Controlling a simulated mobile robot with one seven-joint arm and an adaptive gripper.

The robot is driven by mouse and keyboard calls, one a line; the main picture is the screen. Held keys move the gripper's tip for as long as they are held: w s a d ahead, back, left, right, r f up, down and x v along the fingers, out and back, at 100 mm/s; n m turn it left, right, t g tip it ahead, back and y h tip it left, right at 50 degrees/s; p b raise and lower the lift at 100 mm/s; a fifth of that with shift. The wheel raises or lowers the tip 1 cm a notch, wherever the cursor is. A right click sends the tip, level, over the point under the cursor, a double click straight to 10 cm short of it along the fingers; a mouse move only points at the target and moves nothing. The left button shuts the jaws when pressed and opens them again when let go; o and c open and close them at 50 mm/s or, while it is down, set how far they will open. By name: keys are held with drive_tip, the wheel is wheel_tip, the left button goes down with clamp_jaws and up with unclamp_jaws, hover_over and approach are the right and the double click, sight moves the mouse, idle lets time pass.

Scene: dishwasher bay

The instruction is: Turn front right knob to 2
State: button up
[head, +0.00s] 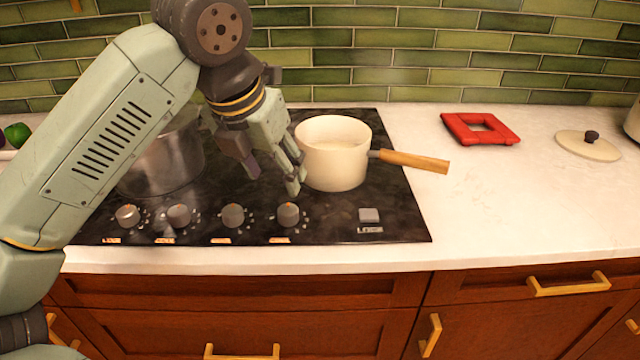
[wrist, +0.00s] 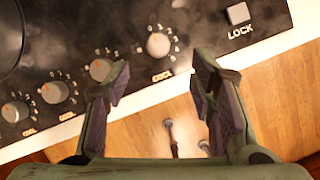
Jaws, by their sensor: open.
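The black cooktop (head: 400,225) has several grey knobs in a row along its front edge. The rightmost knob (head: 288,214) has an orange mark at its top; it also shows in the wrist view (wrist: 158,45), with numbers around it and an orange label below. Which burner that label names is too small to read. My gripper (head: 272,178) is open and empty, pointing down above the cooktop, left of the white saucepan. In the wrist view, the rightmost knob lies beyond and between the fingertips (wrist: 163,70), apart from both.
A white saucepan (head: 333,160) with a wooden handle stands close right of my gripper. A steel pot (head: 160,165) stands left, partly behind my arm. A LOCK button (head: 369,214) is right of the knobs. A red trivet (head: 480,129) and a lid (head: 588,146) lie on the counter.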

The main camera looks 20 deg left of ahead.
sight(288, 209)
drive_tip(key=p+x, duration=0.2)
drive_tip(key=x, duration=0.8)
drive_tip(key=shift+a+f, duration=0.15)
drive_tip(key=shift+f, duration=0.25)
drive_tip(key=c, duration=1.1)
